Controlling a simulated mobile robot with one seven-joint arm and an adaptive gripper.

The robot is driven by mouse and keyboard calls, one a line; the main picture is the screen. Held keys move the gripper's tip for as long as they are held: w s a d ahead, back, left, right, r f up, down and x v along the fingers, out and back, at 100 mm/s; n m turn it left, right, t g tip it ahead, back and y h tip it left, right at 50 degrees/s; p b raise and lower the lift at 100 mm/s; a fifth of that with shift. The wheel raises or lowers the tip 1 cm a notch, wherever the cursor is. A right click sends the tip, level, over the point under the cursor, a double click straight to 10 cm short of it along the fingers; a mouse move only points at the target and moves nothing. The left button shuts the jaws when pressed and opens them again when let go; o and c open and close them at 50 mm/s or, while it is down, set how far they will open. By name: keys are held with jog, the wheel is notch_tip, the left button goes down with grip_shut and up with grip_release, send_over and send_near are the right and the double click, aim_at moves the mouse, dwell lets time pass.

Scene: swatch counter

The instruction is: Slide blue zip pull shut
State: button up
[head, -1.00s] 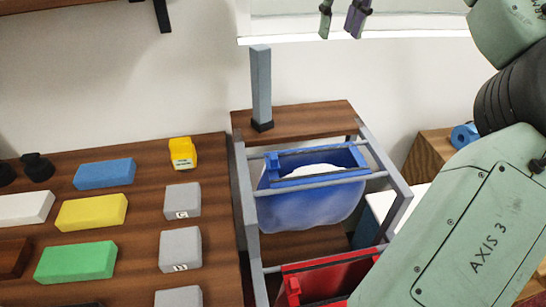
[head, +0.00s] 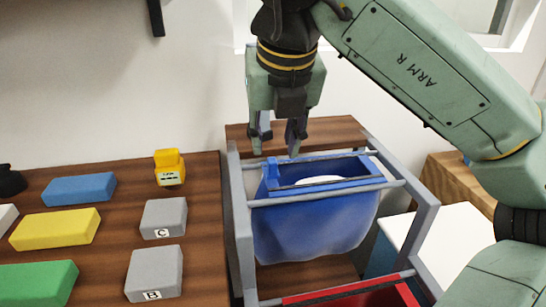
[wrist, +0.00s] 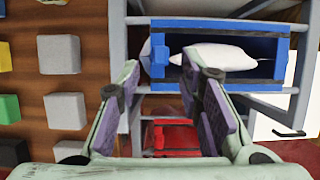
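The blue bag (head: 312,232) hangs in the grey rack, its long top mouth open with something white inside. Its blue zip pull (head: 271,172) stands at the left end of the mouth; it also shows in the wrist view (wrist: 158,57). My gripper (head: 281,146) points down above the left end of the bag, apart from the pull as far as I can see. In the wrist view, its two purple-padded fingers (wrist: 167,72) are spread and empty, and the pull appears between and just beyond their tips.
A red bag (head: 360,297) with its own red pull (wrist: 171,136) hangs in front of the blue one. The grey rack rails (head: 330,193) run close along the blue bag. A wooden counter at left holds coloured blocks, grey lettered blocks (head: 163,218) and a yellow object (head: 169,167).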

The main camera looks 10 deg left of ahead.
aim_at(272, 161)
jog(key=x, duration=0.5)
grip_shut()
dwell(0.4)
dwell(0.4)
